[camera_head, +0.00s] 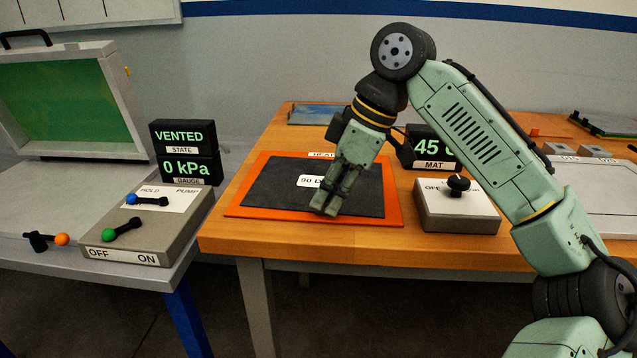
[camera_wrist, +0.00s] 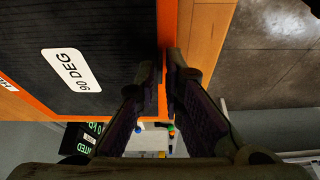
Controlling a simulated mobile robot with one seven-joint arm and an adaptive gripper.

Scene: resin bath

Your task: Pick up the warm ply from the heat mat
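The warm ply (camera_head: 275,186) is a thin dark sheet with a white "90 DEG" label. It lies flat on the orange heat mat (camera_head: 240,204) on the wooden table. My gripper (camera_head: 326,209) points down at the ply's front edge, right of the label. In the wrist view the ply (camera_wrist: 95,30) fills the upper left, and my gripper's fingertips (camera_wrist: 164,62) straddle its edge. The fingers are partly open, with a narrow gap showing the heat mat (camera_wrist: 168,20) between them. Whether the tips touch the ply is not clear.
A mat control box (camera_head: 458,213) with a black knob stands right of the heat mat, below a display (camera_head: 428,150) reading 45. A hold/pump switch box (camera_head: 150,222) and displays reading "VENTED" (camera_head: 183,136) and "0 kPa" (camera_head: 188,168) are at left. The table's front edge is close.

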